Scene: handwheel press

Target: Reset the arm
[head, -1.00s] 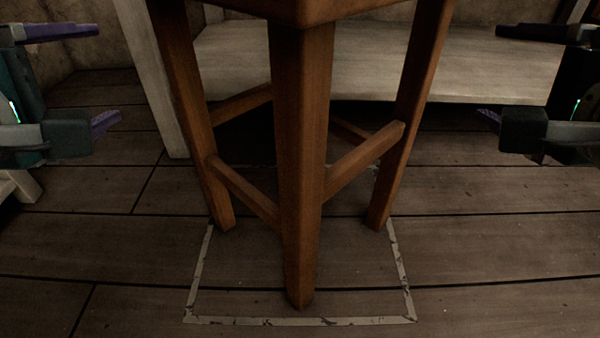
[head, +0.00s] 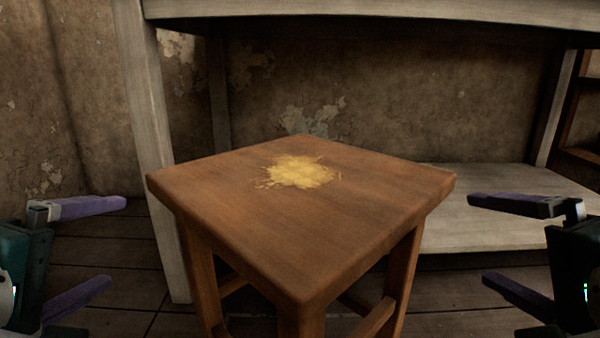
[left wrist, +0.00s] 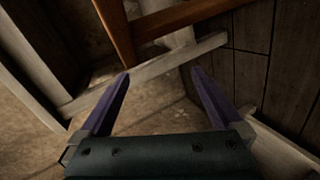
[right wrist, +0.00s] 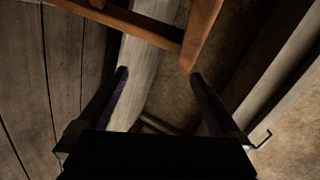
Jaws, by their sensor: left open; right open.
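My left gripper (head: 118,243) is at the left edge of the head view, open and empty, with purple fingers spread apart. It also shows open in the left wrist view (left wrist: 160,78). My right gripper (head: 477,238) is at the right edge of the head view, open and empty. In the right wrist view (right wrist: 159,74) its fingers are apart with nothing between them. Both grippers are clear of the wooden stool (head: 370,210), one on each side of it.
The brown stool stands between my arms, with a yellow splotch (head: 300,172) on its top. Behind it is a grey wooden workbench (head: 400,10) with a low shelf (head: 480,215). A plastered wall (head: 50,110) is behind. Plank floor (head: 100,260) shows at the left.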

